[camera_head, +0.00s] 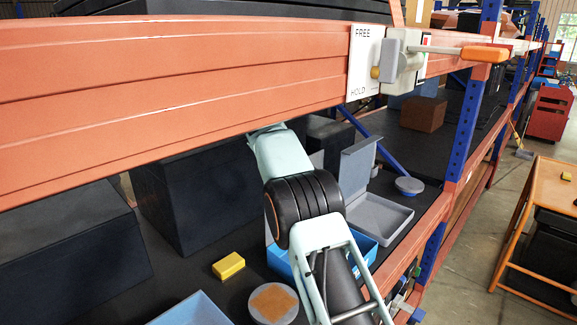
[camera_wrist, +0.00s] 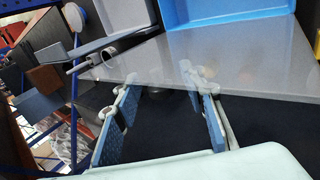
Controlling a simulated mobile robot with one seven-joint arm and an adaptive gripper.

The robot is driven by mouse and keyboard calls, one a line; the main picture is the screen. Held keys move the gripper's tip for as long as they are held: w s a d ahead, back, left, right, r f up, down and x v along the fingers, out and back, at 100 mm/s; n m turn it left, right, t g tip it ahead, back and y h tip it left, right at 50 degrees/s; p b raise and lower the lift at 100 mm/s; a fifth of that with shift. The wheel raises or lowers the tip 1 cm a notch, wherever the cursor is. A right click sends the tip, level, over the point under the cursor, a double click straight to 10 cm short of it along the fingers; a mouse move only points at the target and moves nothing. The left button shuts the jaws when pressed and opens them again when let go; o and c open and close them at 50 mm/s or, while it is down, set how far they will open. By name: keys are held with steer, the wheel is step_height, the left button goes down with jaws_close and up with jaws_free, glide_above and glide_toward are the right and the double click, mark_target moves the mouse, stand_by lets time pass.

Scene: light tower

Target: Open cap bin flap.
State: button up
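A blue bin (camera_wrist: 205,12) shows at the top of the wrist view, with a see-through grey panel (camera_wrist: 245,60) in front of it, which looks like the flap. In the head view, the blue bin (camera_head: 367,248) is mostly hidden behind my arm. My gripper (camera_wrist: 155,82) is open, its two blue-padded fingers apart with nothing seen between them. The fingertips overlap the panel's near edge in the wrist view; I cannot tell whether they touch it. My gripper is hidden behind my arm in the head view.
An open grey box (camera_head: 378,217) with a raised lid stands right of the bin. A yellow block (camera_head: 228,265), a round grey piece (camera_head: 287,315) and a blue tray (camera_head: 190,310) lie nearer. An orange beam (camera_head: 180,85) with a FREE/HOLD lever (camera_head: 455,52) crosses above. Dark crates (camera_head: 200,190) stand left.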

steer(key=v, duration=1.2)
